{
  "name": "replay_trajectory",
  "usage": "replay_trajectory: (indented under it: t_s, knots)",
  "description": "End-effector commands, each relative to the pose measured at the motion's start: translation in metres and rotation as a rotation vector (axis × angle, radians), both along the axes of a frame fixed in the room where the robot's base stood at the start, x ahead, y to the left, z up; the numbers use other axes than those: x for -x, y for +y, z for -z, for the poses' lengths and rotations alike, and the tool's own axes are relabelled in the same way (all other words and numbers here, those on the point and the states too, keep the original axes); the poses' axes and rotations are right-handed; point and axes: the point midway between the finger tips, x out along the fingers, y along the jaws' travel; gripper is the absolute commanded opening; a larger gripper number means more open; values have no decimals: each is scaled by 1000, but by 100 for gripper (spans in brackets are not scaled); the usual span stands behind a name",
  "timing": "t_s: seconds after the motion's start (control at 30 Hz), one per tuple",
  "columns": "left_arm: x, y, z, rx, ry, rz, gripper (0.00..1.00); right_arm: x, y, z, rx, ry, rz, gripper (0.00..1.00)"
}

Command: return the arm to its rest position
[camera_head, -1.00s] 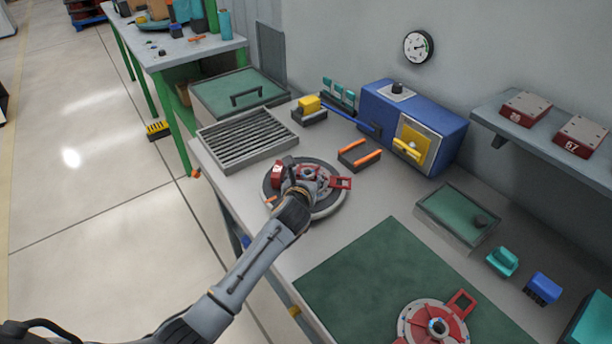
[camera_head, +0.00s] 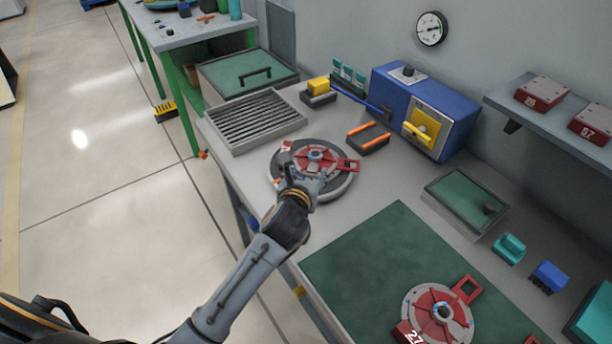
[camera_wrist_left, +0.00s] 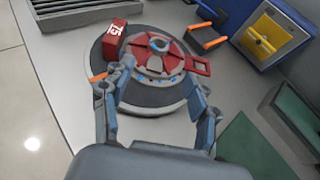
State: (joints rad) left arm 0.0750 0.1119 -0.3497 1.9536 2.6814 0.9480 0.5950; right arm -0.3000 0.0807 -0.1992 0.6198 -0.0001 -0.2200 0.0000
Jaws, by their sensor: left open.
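My left gripper (camera_head: 298,188) is over the near edge of a round dark turntable (camera_head: 344,185) on the bench. It is open and holds nothing. A red and grey round part (camera_head: 318,157) with a handle loop lies on the turntable. In the left wrist view my left gripper (camera_wrist_left: 152,98) has its fingers spread at the near side of the red part (camera_wrist_left: 152,50). A red block (camera_wrist_left: 114,38) marked with a number is at its left. I cannot tell whether a fingertip touches anything. My right gripper is not in view.
A second red round part (camera_head: 441,309) lies on a green mat (camera_head: 365,250). A grey slotted tray (camera_head: 255,120), a blue box (camera_head: 425,108) with a yellow handle and an orange-handled holder (camera_head: 368,137) stand behind.

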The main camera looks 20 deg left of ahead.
Motion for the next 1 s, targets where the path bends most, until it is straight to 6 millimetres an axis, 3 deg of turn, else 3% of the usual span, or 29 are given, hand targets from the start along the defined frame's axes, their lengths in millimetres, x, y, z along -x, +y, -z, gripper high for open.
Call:
replay_trajectory:
  t_s: [0.2,0.73,0.87,1.0]
  knots:
    - [11,-1,-4,0,0,0,60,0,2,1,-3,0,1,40]
    - [10,1,-11,-25,-32,2,60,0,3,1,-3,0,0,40]
    - [11,10,-48,-182,-204,25,60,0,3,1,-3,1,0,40]
    - [32,4,-115,-538,-495,107,60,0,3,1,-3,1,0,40]
